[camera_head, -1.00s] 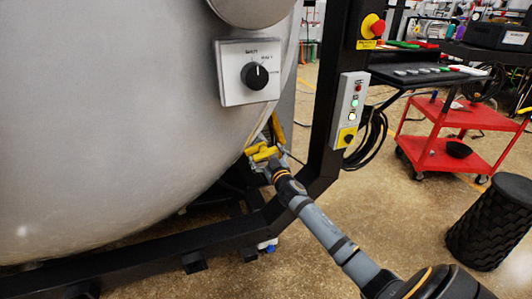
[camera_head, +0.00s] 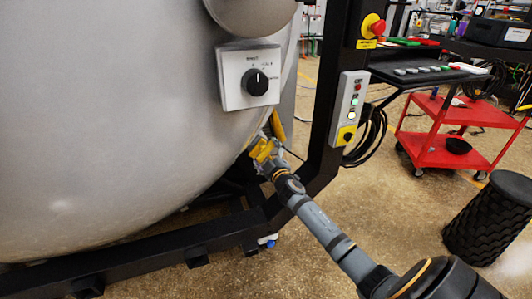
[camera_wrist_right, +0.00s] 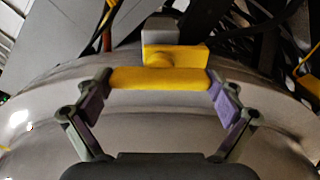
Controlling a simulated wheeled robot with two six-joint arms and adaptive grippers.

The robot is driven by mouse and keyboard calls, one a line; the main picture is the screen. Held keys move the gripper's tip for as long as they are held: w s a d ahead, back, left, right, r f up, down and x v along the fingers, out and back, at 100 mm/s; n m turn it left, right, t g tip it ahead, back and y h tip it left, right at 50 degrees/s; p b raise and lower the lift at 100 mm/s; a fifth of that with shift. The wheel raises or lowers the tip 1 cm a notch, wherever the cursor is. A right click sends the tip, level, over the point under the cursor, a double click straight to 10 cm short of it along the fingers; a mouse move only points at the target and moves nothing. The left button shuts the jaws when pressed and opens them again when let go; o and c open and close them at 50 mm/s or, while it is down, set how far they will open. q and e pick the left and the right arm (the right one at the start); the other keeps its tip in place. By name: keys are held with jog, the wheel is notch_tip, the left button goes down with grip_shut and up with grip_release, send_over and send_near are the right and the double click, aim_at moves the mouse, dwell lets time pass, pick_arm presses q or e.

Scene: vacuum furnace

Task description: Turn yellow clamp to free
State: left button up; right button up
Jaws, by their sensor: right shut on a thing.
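The yellow clamp (camera_head: 262,149) sits at the lower right edge of the big grey furnace vessel. In the right wrist view, the clamp's yellow bar (camera_wrist_right: 160,78) lies across the picture, with a yellow block and a grey mount behind it. My right gripper (camera_head: 268,163) is at the clamp, its two purple-padded fingers at the two ends of the bar, shut on it. The bar looks tilted in the head view. The gripper's fingers are small and partly hidden there. My left gripper is not in view.
A black frame post (camera_head: 329,110) carries a button panel (camera_head: 349,108) and a red emergency button (camera_head: 377,27), right of the clamp. A white dial plate (camera_head: 235,90) is above it on the vessel. A red cart (camera_head: 455,150) and black ribbed bin (camera_head: 490,220) stand right.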

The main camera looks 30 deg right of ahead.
dwell(0.4)
jog(key=o, duration=0.8)
jog(key=v, duration=1.2)
